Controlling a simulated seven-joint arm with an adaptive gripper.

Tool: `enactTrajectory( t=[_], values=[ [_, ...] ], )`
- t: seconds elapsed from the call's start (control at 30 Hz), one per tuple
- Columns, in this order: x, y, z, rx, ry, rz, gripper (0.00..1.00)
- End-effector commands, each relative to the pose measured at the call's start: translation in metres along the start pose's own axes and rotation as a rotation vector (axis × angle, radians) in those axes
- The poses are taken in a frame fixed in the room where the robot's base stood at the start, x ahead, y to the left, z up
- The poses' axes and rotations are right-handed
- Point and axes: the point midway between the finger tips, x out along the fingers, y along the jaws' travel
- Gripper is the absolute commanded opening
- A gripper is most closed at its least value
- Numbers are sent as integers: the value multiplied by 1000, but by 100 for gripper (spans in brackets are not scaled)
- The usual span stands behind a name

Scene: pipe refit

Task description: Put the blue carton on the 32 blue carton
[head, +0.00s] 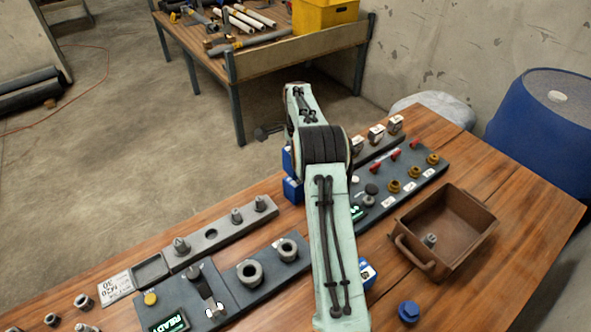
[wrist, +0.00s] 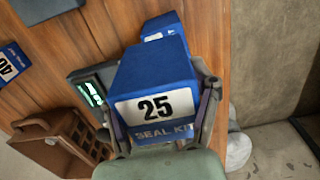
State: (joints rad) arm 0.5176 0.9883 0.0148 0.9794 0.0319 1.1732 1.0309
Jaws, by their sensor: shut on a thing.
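My gripper (wrist: 162,103) is shut on a blue carton (wrist: 155,75) labelled "25" and "SEAL KIT" in the wrist view, with a finger on each side. A second blue carton (wrist: 167,27) shows partly behind it; its number is hidden, so I cannot tell whether it is the 32 carton or whether the two touch. In the head view, my arm hides the gripper. Two blue shapes show at the arm's left edge, an upper one (head: 287,161) and a lower one (head: 292,190). A blue carton labelled "40" (wrist: 10,63) lies at the left of the wrist view.
A brown handled tray (head: 470,245) stands at the right, with a grey fitting inside. A dark panel (head: 425,178) with red and brass parts lies behind it. Another blue carton (head: 367,273) and a blue cap (head: 409,311) are near the front. Grey fixtures (head: 235,300) fill the left.

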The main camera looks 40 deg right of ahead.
Motion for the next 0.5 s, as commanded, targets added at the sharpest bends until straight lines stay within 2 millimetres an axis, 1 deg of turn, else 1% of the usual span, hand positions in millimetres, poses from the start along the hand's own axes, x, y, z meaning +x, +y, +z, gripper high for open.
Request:
enactTrajectory(
  t=[0.17,0.33,0.4,0.5],
  values=[
    [10,-7,-4,1,1,-1,24],
    [34,-8,-4,1,0,2,24],
    [40,-8,-4,0,0,0,24],
    [41,-8,-4,0,1,-2,24]
  ],
)
